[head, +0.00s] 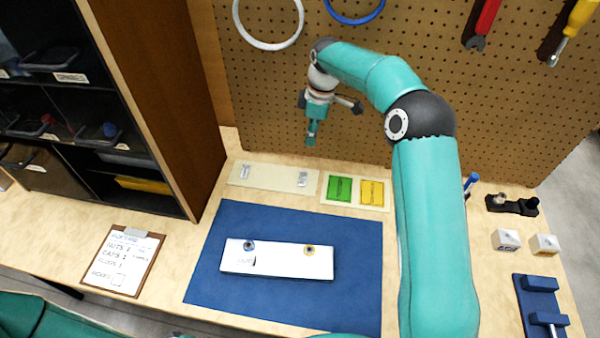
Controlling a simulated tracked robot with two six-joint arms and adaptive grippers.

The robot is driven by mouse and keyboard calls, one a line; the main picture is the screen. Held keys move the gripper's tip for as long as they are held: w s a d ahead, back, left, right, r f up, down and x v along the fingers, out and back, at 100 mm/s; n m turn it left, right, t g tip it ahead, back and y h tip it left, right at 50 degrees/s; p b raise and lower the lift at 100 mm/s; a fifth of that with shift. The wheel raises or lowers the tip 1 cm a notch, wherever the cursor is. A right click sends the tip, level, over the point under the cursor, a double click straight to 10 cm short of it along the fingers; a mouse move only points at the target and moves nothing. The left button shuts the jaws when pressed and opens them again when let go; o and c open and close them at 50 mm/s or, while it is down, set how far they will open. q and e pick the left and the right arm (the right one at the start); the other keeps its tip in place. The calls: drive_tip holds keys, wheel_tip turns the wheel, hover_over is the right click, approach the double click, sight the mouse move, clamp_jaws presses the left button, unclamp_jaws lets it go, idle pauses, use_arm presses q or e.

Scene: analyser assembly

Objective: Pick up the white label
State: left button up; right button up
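I cannot pick out a separate white label for certain. A white panel (290,262) lies on the blue mat (345,225), with faint print and a small dark mark on its left part. A cream tray (340,203) behind the mat holds a green piece (340,189) and a yellow piece (373,192). My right gripper (311,140) points down in front of the pegboard, above the back of the table. Its fingers show as one narrow teal shape, so their opening and any small held thing cannot be told. My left gripper is out of view.
A cream strip (273,178) with two small silver parts lies left of the tray. A clipboard (122,262) lies at the left, near a dark shelf unit (150,100). White blocks (507,239) and a blue rack (541,305) stand at the right. The pegboard (260,90) closes off the back.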

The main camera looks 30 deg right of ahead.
drive_tip(key=p, duration=0.1)
hover_over(304, 171)
drive_tip(key=f, duration=0.9)
drive_tip(key=shift+s+d+f, duration=0.1)
drive_tip(key=shift+d+f, duration=0.25)
drive_tip(key=shift+d, duration=0.05)
drive_tip(key=shift+a+f+p, duration=0.1)
drive_tip(key=shift+f+p, duration=0.3)
drive_tip(key=shift+f, duration=0.15)
drive_tip(key=f, duration=0.1)
drive_tip(key=f+p, duration=0.1)
drive_tip(key=f, duration=0.1)
drive_tip(key=shift+a+f, duration=0.2)
drive_tip(key=shift+f, duration=0.4)
clamp_jaws()
